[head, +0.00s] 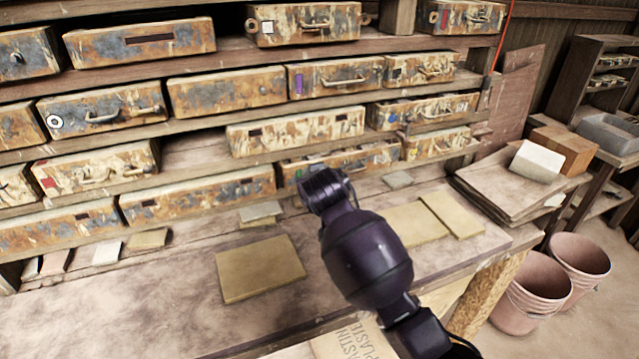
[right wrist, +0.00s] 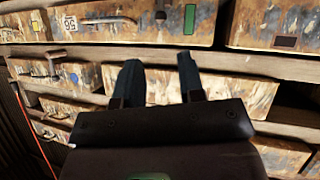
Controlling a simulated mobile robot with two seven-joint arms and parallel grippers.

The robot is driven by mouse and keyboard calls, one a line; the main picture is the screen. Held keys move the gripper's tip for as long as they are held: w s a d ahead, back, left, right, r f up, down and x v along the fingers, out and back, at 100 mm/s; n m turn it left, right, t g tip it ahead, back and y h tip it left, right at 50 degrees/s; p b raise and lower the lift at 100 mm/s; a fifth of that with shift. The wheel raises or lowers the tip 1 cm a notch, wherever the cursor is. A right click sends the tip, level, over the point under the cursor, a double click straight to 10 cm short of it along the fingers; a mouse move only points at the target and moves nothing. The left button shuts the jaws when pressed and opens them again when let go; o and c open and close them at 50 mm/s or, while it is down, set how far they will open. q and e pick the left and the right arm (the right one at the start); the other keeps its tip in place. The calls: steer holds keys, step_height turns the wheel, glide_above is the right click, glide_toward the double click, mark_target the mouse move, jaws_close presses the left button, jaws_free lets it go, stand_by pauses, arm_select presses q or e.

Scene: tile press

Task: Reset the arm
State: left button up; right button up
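My right arm comes in from the lower right in the head view. Its dark gripper (head: 322,186) is over the back of the workbench (head: 180,290), in front of the lower drawers (head: 340,162). In the right wrist view the two fingers of the gripper (right wrist: 159,82) stand apart with nothing between them. Rusty drawer fronts show behind them, and I cannot tell whether the fingers touch one. My left gripper is not in view.
A tan square tile (head: 260,268) lies on the bench left of my arm. Two more tan slabs (head: 412,224) lie to its right. Pink buckets (head: 532,292) stand on the floor at right. The bench's left front is mostly clear.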

steer(key=shift+r, duration=0.1)
stand_by(0.3)
step_height(320, 180, up, 6)
steer(key=a+n+t+y, duration=0.2)
steer(key=t+y, duration=0.1)
steer(key=s+d+f+m+t+b, duration=0.1)
steer(key=s+d+f+m, duration=0.1)
steer(key=s+d+f, duration=1.25)
steer(key=s+d+f+g+h, duration=0.1)
steer(key=s+d+f, duration=0.2)
steer(key=s+f, duration=0.3)
steer(key=s+d+f+m+g+h+b, duration=0.1)
steer(key=s+d+f, duration=0.3)
steer(key=s, duration=0.5)
steer(key=s+d+f+g+h, duration=0.1)
steer(key=s+d+f, duration=0.3)
steer(key=s+f, duration=0.4)
steer(key=shift+d+m+g, duration=0.2)
steer(key=shift+m+g, duration=0.1)
steer(key=shift+g, duration=0.4)
steer(key=shift+f, duration=0.1)
